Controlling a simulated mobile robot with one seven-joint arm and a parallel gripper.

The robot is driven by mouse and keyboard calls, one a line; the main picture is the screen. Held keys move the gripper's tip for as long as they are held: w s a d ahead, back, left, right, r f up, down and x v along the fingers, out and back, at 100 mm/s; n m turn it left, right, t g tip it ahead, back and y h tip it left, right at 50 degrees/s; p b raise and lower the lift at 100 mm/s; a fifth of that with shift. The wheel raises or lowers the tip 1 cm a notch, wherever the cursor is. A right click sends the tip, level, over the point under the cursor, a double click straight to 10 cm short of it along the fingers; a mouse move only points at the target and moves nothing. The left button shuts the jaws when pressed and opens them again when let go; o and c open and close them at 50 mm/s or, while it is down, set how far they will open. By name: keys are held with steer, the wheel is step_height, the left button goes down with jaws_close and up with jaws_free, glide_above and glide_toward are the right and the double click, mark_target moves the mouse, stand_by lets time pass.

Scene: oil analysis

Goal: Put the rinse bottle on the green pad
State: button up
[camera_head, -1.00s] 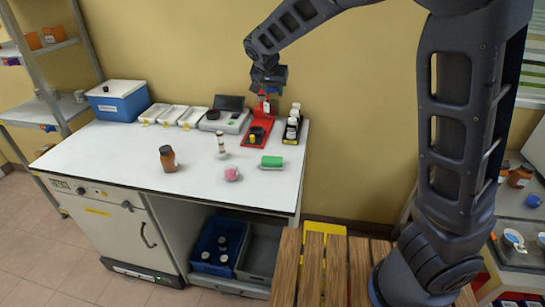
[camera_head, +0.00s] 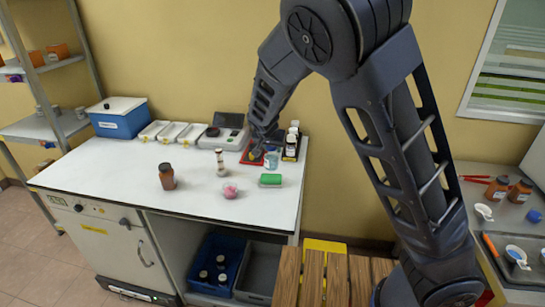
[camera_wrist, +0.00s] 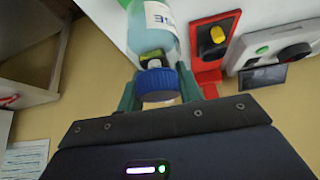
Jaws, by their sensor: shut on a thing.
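The rinse bottle (camera_head: 271,161) is a clear bottle with pale blue-green liquid and a white label. In the wrist view it (camera_wrist: 158,22) shows with its blue cap (camera_wrist: 158,86) towards the camera. My gripper (camera_wrist: 160,75) is shut on the bottle near its neck, one finger on each side. In the head view my gripper (camera_head: 268,142) is over the worktop's back right part, with the bottle below it. The green pad (camera_head: 270,180) lies on the white worktop, just in front of the bottle in the picture. I cannot tell whether the bottle touches the worktop.
On the worktop (camera_head: 120,172) stand a brown bottle (camera_head: 166,176), a white-and-brown vial (camera_head: 220,162) and a pink item (camera_head: 230,190). A red stand (camera_head: 247,158) and a dark rack of bottles (camera_head: 291,145) are close to the gripper.

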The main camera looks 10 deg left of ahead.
mark_target(272, 156)
steer(key=shift+f, duration=2)
steer(key=shift+f, duration=0.1)
steer(key=o, duration=1.1)
steer(key=shift+c, duration=0.2)
steer(key=shift+v, duration=6.1)
